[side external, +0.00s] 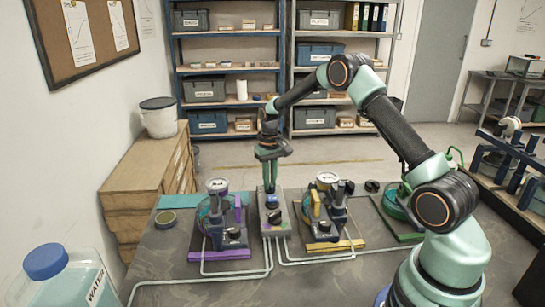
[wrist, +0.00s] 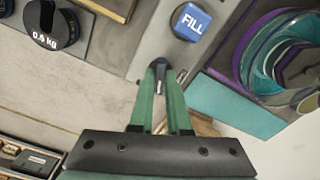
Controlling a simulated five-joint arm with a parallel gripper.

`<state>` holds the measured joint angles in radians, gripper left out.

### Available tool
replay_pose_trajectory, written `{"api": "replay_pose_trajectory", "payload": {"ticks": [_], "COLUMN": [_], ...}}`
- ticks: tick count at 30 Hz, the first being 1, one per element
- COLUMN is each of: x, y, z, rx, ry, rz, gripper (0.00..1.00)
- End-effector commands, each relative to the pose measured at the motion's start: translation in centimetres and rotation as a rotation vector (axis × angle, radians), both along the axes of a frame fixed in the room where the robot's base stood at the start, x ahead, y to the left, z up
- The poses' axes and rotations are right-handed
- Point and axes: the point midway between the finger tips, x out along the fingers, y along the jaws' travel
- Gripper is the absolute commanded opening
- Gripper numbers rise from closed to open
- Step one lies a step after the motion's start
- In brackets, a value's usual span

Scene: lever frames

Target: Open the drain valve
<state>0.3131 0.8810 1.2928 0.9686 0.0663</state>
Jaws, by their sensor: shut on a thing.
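My gripper (side external: 269,186) points down at the far end of the grey control box (side external: 270,232) in the middle of the bench. In the wrist view, the green fingers of my gripper (wrist: 160,72) come together on a small dark handle (wrist: 159,85), mostly hidden between the tips. It looks like a valve handle, but no drain label is readable. A blue FILL button (wrist: 188,22) is on the same grey box, just beyond the fingertips and apart from them.
A purple-based fixture (side external: 222,254) stands left of the box and a yellow-based fixture (side external: 335,246) right of it. Pale pipes (side external: 270,268) run along the front. A water jug (side external: 68,280) stands front left.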

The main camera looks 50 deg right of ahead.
Motion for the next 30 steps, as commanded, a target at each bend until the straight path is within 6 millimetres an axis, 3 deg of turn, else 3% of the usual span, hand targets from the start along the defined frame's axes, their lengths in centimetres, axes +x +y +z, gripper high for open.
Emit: {"api": "replay_pose_trajectory", "payload": {"ticks": [9, 26, 27, 28, 29, 30], "x": [0.11, 0.14, 0.14, 0.13, 0.13, 0.12], "y": [0.0, -0.02, -0.02, -0.02, -0.02, -0.03], "z": [0.25, 0.29, 0.29, 0.28, 0.27, 0.24], "rx": [-0.001, -0.001, -0.001, -0.001, -0.001, -0.001], "ry": [-0.003, -0.004, -0.004, -0.004, -0.004, -0.004], "rz": [-0.132, -0.162, -0.162, -0.162, -0.162, -0.162], "gripper": [0.0, 0.0, 0.23, 0.34, 0.45, 0.45]}}
